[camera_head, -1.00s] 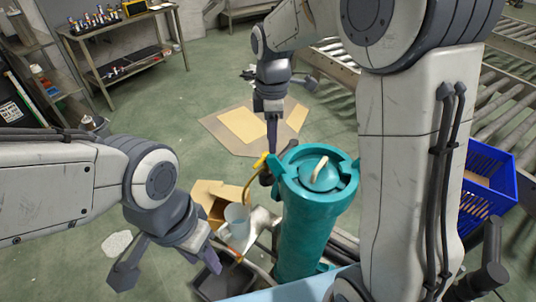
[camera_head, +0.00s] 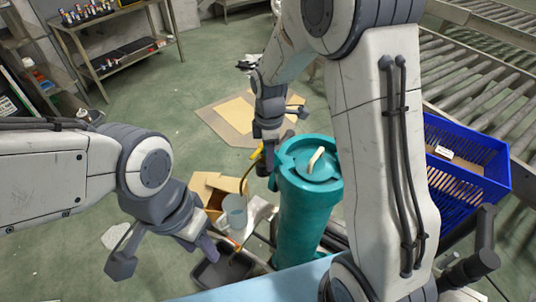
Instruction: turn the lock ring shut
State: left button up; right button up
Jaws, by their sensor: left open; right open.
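A teal upright cylinder (camera_head: 305,222) stands in the middle. Its round teal top with the lock ring (camera_head: 293,150) surrounds a cap with a pale curved handle (camera_head: 316,159). My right gripper (camera_head: 275,140) hangs just left of the ring at its far side; it is open and holds nothing that I can see. Whether it touches the ring I cannot tell. My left gripper (camera_head: 163,252) is open and empty, low at the left of the cylinder and apart from it. My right arm stands close in front of the ring's right side.
A cardboard box (camera_head: 215,190), a pale cup (camera_head: 235,211) and a dark bin (camera_head: 225,272) crowd the left of the cylinder. A blue crate (camera_head: 465,165) and a roller conveyor (camera_head: 490,75) stand at the right. The green floor at left is mostly clear.

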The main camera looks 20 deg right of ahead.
grip_shut()
dwell(1.3)
